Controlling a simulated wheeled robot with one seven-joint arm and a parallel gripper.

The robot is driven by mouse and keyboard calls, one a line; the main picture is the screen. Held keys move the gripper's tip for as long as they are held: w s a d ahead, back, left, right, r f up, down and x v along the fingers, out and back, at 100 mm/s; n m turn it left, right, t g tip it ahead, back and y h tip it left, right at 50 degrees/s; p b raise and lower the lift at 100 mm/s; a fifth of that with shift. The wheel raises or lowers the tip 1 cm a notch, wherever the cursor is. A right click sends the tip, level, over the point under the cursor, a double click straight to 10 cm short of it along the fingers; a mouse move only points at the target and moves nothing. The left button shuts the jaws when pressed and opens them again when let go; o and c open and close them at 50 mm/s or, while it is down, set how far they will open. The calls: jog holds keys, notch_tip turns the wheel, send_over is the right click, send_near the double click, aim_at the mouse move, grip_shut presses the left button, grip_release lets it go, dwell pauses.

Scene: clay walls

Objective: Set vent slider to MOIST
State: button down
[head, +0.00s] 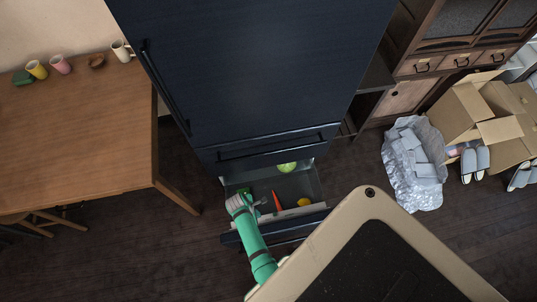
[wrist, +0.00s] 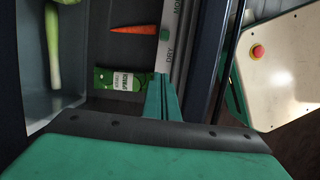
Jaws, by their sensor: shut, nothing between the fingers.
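The vent slider strip (wrist: 168,60) is a pale band along the inside of the open drawer's front in the wrist view. It reads DRY near my fingertips and MO..., cut off, at the top edge. A small green knob (wrist: 165,34) sits on the strip, just beyond the word DRY and short of the MO lettering. My gripper (wrist: 161,77) is shut and empty, its green fingertips close to the DRY end and apart from the knob. In the head view my gripper (head: 256,212) is at the left part of the drawer front (head: 287,228); the knob is too small to make out there.
The dark fridge (head: 260,70) rises behind. A wooden table (head: 80,130) stands left; boxes (head: 480,108) stand right.

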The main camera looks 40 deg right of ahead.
aim_at(275, 214)
jog(key=x, duration=0.6)
jog(key=shift+s+f, duration=0.1)
jog(key=shift+f, duration=0.15)
jog(key=shift+s+d, duration=0.3)
jog(key=shift+d, duration=0.25)
jog(key=shift+s+d, duration=0.35)
jog(key=shift+d, duration=0.2)
jog(key=shift+s+d, duration=0.4)
jog(key=shift+d, duration=0.3)
